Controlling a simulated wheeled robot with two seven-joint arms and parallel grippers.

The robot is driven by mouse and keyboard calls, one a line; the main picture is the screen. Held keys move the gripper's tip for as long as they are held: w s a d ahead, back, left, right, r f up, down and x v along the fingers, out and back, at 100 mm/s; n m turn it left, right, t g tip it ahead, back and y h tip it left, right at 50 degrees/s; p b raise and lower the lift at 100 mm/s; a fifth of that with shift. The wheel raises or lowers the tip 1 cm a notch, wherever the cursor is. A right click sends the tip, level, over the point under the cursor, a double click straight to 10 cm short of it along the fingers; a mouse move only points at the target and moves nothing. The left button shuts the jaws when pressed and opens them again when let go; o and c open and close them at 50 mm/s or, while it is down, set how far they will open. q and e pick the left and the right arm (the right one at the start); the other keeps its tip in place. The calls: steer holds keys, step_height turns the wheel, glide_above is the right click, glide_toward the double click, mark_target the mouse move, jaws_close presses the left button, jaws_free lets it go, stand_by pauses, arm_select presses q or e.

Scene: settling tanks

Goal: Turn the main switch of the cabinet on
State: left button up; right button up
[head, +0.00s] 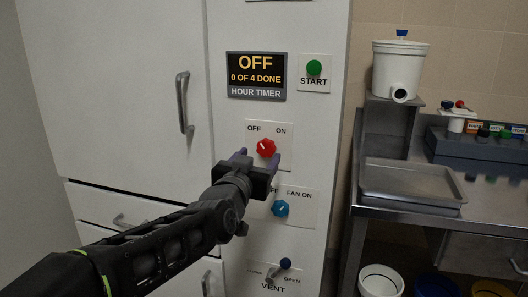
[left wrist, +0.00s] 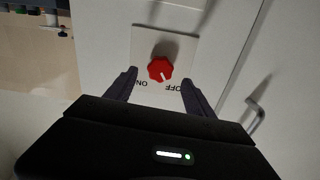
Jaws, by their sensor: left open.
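The main switch is a red knob (head: 265,148) on a pale plate (head: 284,158) marked OFF and ON, on the white cabinet front. It also shows in the left wrist view as the red knob (left wrist: 160,68), upside down, its light mark pointing toward the OFF label. The cabinet display (head: 256,76) reads OFF. My left gripper (head: 259,157) is open and faces the knob. In the left wrist view its fingertips (left wrist: 158,77) stand on either side of the knob's lower edge, apart from it. Whether they reach as deep as the knob is unclear. My right gripper is not in view.
A green START button (head: 314,68) is above right. A blue fan knob (head: 280,208) and a vent lever (head: 285,264) are below. A door handle (head: 183,102) stands out at left. A steel bench (head: 385,216) with a tray (head: 412,180) is at right.

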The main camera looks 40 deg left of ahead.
mark_target(265, 149)
arm_select(q)
steer(key=x, duration=0.5)
steer(key=shift+c, duration=0.2)
jaws_close()
stand_by(0.5)
